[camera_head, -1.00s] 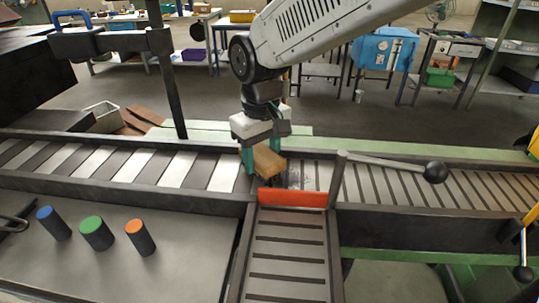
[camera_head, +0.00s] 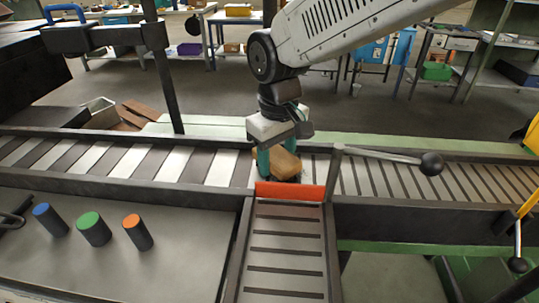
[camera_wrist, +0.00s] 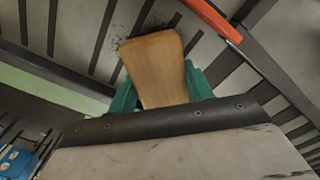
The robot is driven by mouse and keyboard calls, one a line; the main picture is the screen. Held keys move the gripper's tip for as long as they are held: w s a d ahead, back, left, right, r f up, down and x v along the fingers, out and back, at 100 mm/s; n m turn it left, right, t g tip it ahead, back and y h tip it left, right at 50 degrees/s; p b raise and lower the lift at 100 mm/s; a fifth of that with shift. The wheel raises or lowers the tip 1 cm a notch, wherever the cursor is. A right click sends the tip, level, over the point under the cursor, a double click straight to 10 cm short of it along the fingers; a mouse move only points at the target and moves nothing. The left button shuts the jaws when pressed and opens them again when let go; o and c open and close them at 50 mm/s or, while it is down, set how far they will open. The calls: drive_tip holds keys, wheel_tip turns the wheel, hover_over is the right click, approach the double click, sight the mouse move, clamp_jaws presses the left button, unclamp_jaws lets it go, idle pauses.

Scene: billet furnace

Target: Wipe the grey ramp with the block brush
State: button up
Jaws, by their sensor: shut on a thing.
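My gripper (camera_head: 277,157) is shut on the block brush (camera_head: 285,166), a tan wooden block. The wrist view shows the brush (camera_wrist: 156,65) between the two green fingers. The brush is low over the grey slatted bed (camera_head: 318,168), just behind the orange-red bar; I cannot tell whether it touches the surface, and its underside is hidden. Dark specks (camera_wrist: 150,22) lie on the grey surface beside the brush's far end in the wrist view. A grey slatted chute (camera_head: 287,247) runs from the orange-red bar toward the front. I cannot tell which slatted surface is the grey ramp.
The orange-red bar (camera_head: 291,192) stands close in front of the brush. A lever with a black knob (camera_head: 432,164) reaches over the bed at right. Blue-, green- and orange-topped cylinders (camera_head: 138,232) stand on the left front plate. Dark rails edge the bed.

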sight(293, 162)
drive_tip(key=shift+d+r, duration=0.15)
drive_tip(key=shift+d, duration=1.5)
drive_tip(key=shift+s+d+f, duration=0.1)
drive_tip(key=shift+d+f, duration=0.1)
drive_tip(key=shift+d, duration=0.75)
drive_tip(key=shift+s+d+f, duration=0.1)
drive_tip(key=shift+d+f, duration=0.05)
drive_tip(key=shift+d, duration=0.8)
drive_tip(key=shift+s+d+r, duration=0.1)
drive_tip(key=shift+s+d, duration=0.1)
drive_tip(key=shift+s, duration=0.15)
drive_tip(key=shift+c, duration=0.4)
drive_tip(key=shift+s+a+r, duration=0.1)
drive_tip(key=shift+s+a, duration=0.1)
drive_tip(key=shift+s, duration=0.4)
drive_tip(key=shift+c, duration=0.3)
drive_tip(key=shift+w+a+r, duration=0.1)
drive_tip(key=shift+a, duration=1.9)
drive_tip(key=shift+w+a+f, duration=0.1)
drive_tip(key=shift+a+f, duration=0.05)
drive_tip(key=shift+a, duration=1.6)
drive_tip(key=shift+a+f, duration=0.1)
drive_tip(key=shift+a, duration=1.65)
drive_tip(key=shift+r, duration=3.05)
